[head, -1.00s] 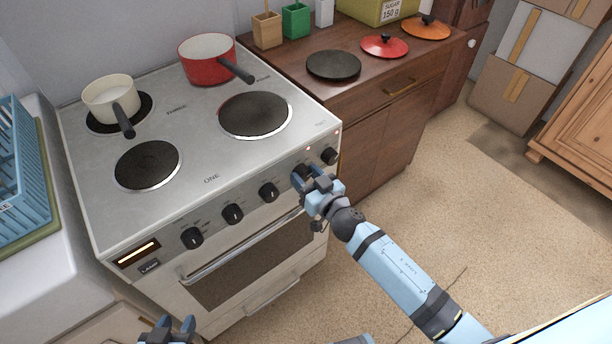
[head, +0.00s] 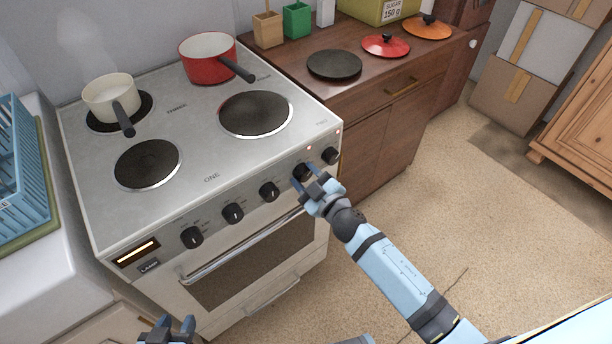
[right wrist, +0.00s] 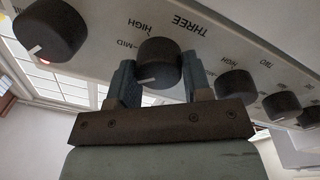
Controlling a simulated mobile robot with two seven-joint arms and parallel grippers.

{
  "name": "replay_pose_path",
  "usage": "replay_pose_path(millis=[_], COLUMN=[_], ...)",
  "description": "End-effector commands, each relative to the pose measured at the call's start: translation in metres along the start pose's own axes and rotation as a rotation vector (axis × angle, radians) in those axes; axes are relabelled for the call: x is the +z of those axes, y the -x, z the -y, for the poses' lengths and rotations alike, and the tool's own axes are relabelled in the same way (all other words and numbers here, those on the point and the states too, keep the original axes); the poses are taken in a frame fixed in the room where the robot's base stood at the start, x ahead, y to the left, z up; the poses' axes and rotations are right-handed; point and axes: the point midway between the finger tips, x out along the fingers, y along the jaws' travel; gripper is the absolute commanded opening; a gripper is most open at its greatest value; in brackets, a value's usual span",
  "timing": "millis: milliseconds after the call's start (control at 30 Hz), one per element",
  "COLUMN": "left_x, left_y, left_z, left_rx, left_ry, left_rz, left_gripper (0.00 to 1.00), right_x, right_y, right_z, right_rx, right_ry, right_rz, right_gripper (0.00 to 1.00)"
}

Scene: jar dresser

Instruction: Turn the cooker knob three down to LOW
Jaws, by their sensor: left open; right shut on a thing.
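Cooker knob three (head: 302,172) is a black round knob on the front panel of the cooker (head: 205,165), second from the right in the head view. My right gripper (head: 311,174) is shut on it. In the right wrist view the knob (right wrist: 157,62) sits between the two fingers, under the word THREE. Its white mark points left toward one finger, past the MID label. That finger hides the panel beyond MID, and I cannot read LOW. My left gripper (head: 168,328) is open and empty at the bottom edge of the head view.
Other knobs (head: 269,192) flank knob three closely. The oven handle (head: 240,245) runs below the panel. A cream pan (head: 108,95) and a red pan (head: 207,58) stand on back burners.

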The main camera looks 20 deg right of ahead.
Motion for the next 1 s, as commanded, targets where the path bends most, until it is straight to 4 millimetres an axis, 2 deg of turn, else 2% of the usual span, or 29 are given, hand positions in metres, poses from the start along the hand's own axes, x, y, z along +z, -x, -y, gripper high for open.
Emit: replay_pose_path(millis=[500,533,600,633,900,1000], left_x=[0.0002,0.0002,0.0002,0.0002,0.0001,-0.0001], left_y=[0.0004,0.0004,0.0004,0.0004,0.0004,0.0006], left_z=[-0.0001,-0.0001,-0.0002,-0.0001,-0.0001,-0.0001], left_rx=[0.001,0.001,0.001,0.001,0.001,0.001], left_ry=[0.0,0.0,0.0,0.0,0.0,0.0], left_rz=[0.0,0.0,0.0,0.0,0.0,0.0], left_gripper=[0.43,0.43,0.43,0.43,0.43,0.43], right_x=[0.0001,0.0001,0.0001,0.0001,0.0002,0.0005], right_y=[0.0001,0.0001,0.0001,0.0001,0.0008,0.0072], right_z=[0.0,0.0,0.0,0.0,0.0001,0.0005], right_rx=[0.0,0.0,0.0,0.0,0.0,-0.001], right_ry=[0.022,0.022,0.022,0.022,0.022,0.021], right_rz=[-0.001,-0.001,-0.001,-0.001,-0.001,0.0], right_gripper=[0.22,0.5,0.66,0.71,0.71,0.71])
